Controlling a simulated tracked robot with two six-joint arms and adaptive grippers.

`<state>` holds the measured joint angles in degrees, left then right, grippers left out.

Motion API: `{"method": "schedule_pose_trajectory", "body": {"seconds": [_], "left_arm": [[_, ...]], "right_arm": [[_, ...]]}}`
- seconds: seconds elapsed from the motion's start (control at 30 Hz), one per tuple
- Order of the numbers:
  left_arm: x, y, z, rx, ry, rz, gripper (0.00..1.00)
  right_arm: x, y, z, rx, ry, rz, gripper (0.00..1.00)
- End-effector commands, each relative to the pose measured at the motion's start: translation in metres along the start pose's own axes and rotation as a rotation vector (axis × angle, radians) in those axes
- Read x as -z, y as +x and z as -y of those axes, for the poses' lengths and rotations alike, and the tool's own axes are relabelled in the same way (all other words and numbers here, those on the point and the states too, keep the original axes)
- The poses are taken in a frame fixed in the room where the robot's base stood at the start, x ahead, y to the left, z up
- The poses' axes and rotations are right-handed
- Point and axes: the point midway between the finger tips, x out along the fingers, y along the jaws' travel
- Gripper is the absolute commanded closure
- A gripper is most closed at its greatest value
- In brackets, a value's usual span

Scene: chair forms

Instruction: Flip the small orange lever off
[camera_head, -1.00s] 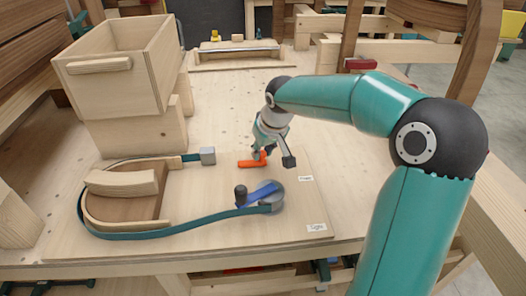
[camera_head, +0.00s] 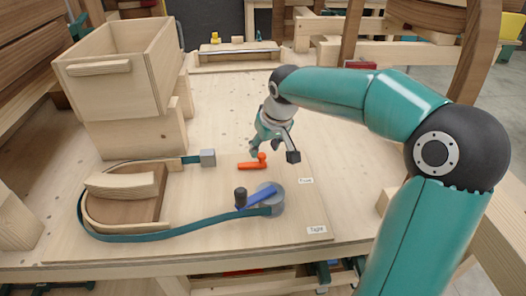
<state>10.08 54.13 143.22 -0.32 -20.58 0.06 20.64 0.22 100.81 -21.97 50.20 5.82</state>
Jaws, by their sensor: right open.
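The small orange lever (camera_head: 250,165) lies flat on the wooden board, its arm pointing left from a round knob at its right end. My right gripper (camera_head: 273,156) is open and empty, just above and around the right of the lever's knob in the picture, with one finger behind it and one to its right. It looks apart from the lever; the exact gap is hard to tell. My left gripper is not in view.
A blue crank with a dark knob (camera_head: 240,197) sits on a grey drum (camera_head: 277,200) in front of the lever. A teal strap (camera_head: 150,234) runs around a curved wooden form (camera_head: 123,205). Wooden boxes (camera_head: 120,70) stand at the back left.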

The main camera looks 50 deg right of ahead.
Motion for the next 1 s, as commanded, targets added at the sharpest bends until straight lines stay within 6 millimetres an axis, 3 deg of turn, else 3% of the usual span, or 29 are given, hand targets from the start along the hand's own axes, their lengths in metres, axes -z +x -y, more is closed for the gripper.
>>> {"method": "schedule_pose_trajectory", "body": {"seconds": [0.2, 0.4, 0.6, 1.0], "left_arm": [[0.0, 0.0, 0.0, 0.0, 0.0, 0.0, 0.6], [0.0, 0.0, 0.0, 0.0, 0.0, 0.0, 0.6], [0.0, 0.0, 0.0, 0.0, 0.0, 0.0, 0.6], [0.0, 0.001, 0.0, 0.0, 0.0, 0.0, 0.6]], "right_arm": [[0.001, -0.046, 0.0, 0.0, 0.0, -0.005, 0.49], [0.001, -0.075, 0.0, 0.001, 0.0, -0.002, 0.49], [0.0, -0.086, 0.0, 0.001, 0.0, 0.0, 0.49], [0.0, -0.086, 0.0, 0.0, 0.0, 0.001, 0.49]]}}
